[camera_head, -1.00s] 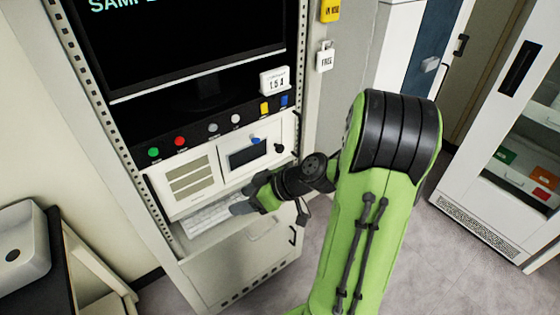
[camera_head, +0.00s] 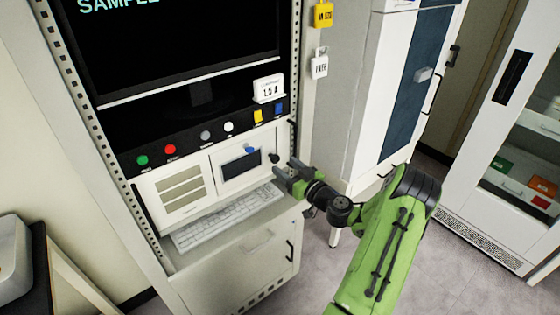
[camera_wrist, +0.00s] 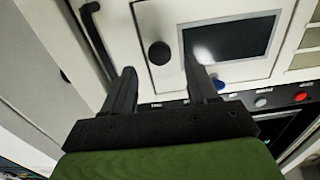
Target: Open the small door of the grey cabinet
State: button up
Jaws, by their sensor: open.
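The grey cabinet (camera_head: 225,262) stands at left in the head view. Its small door (camera_head: 228,173) is a light panel with a dark screen and a round black knob (camera_head: 274,158) near its right edge. The door looks shut. In the wrist view, the small door (camera_wrist: 168,20) appears turned over, with the black knob (camera_wrist: 159,53) at its left. My gripper (camera_head: 283,168) is open and empty, just right of the door. In the wrist view my gripper (camera_wrist: 160,66) has the knob between its fingertips in the picture; I cannot tell whether they touch it.
A keyboard (camera_head: 228,216) lies on a shelf below the door. A dark bar handle (camera_wrist: 95,35) is beside the door. A white and blue cabinet (camera_head: 408,100) stands at right.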

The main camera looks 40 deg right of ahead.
aim_at(277, 159)
jog(key=w, duration=0.3)
jog(key=shift+w+d, duration=0.1)
jog(key=shift+w, duration=0.3)
grip_shut()
